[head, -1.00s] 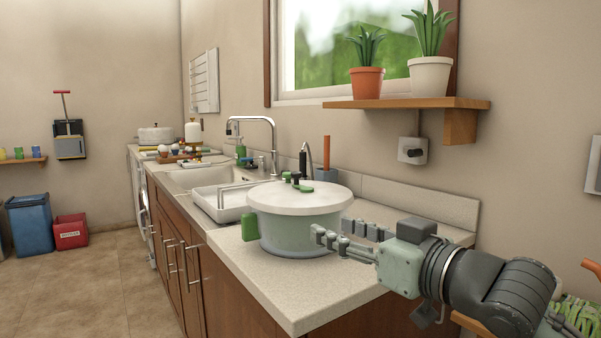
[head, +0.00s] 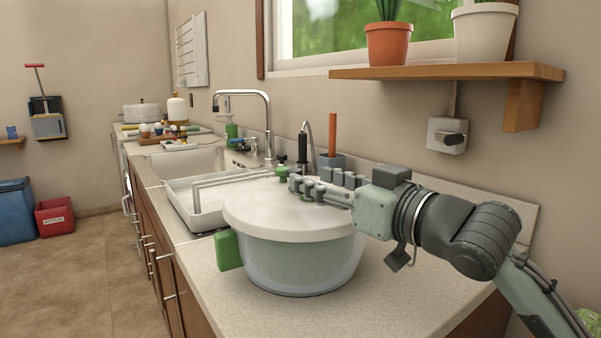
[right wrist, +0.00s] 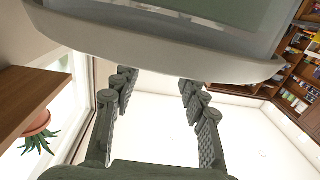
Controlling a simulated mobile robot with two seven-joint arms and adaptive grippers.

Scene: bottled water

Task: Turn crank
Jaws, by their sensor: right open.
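A pale green pot-like bowl (head: 305,262) with a white lid (head: 262,212) and a green side handle (head: 228,250) stands on the counter. A small green piece (head: 281,171), likely part of the crank, shows at the lid's far side, partly hidden by my fingers. My right gripper (head: 310,181) is open, with its fingers over the lid near this piece; nothing shows gripped. In the right wrist view the lid rim (right wrist: 150,52) crosses the top, and the open fingers (right wrist: 158,80) reach up to it, their tips hidden. My left gripper is not in view.
A wooden shelf (head: 440,71) with potted plants and a grey wall switch box (head: 447,135) are behind my right arm. A white dish tray (head: 190,209) and the sink (head: 185,163) lie beyond the bowl. The front counter is clear.

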